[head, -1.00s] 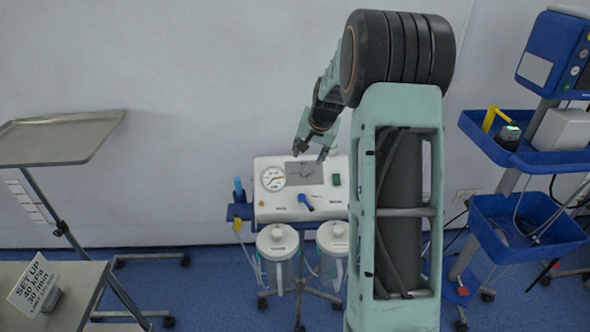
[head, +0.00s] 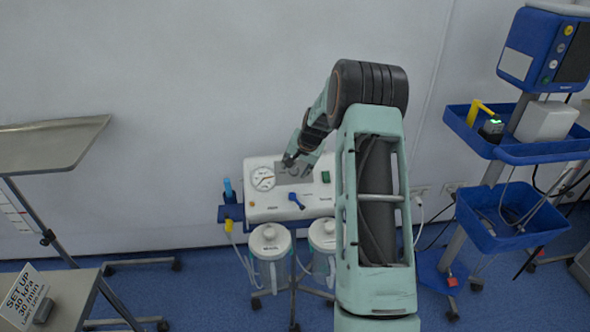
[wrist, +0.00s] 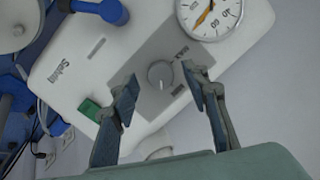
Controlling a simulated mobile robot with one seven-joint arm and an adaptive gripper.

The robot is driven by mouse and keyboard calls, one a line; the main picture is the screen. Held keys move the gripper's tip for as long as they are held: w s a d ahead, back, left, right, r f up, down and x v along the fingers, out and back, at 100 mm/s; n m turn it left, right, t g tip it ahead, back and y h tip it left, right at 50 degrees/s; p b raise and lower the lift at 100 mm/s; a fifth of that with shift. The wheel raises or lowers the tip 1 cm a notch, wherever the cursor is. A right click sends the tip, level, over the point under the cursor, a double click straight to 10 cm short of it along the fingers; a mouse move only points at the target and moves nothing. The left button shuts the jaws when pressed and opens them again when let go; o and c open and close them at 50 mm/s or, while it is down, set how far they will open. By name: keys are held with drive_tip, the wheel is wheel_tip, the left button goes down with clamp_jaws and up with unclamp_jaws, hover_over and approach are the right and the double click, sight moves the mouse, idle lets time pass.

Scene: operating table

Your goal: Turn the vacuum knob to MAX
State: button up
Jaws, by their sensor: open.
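The vacuum knob (wrist: 160,74) is a small round grey knob on a grey panel of the white suction unit (head: 262,206). In the wrist view MAX and MIN labels are printed beside it. My gripper (wrist: 165,92) is open, its two fingers on either side of the knob in that view, with nothing between them that I can see being held. Whether the fingertips touch the panel cannot be told. In the head view my gripper (head: 293,161) is in front of the panel and partly hides the knob area. The pressure gauge (wrist: 212,14) has a yellow-orange needle.
A blue lever (head: 297,201) and a green switch (head: 325,177) are on the unit's front. Two lidded canisters (head: 270,250) hang below. A blue cart (head: 515,152) stands right, a metal tray table (head: 50,145) left. A set-up sign (head: 22,292) stands lower left.

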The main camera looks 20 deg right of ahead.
drive_tip(key=shift+w+f, duration=0.3)
drive_tip(key=shift+f, duration=0.2)
drive_tip(key=shift+c, duration=0.6)
drive_tip(key=c, duration=1)
drive_tip(key=shift+f+m, duration=0.1)
drive_tip(key=shift+m, duration=0.2)
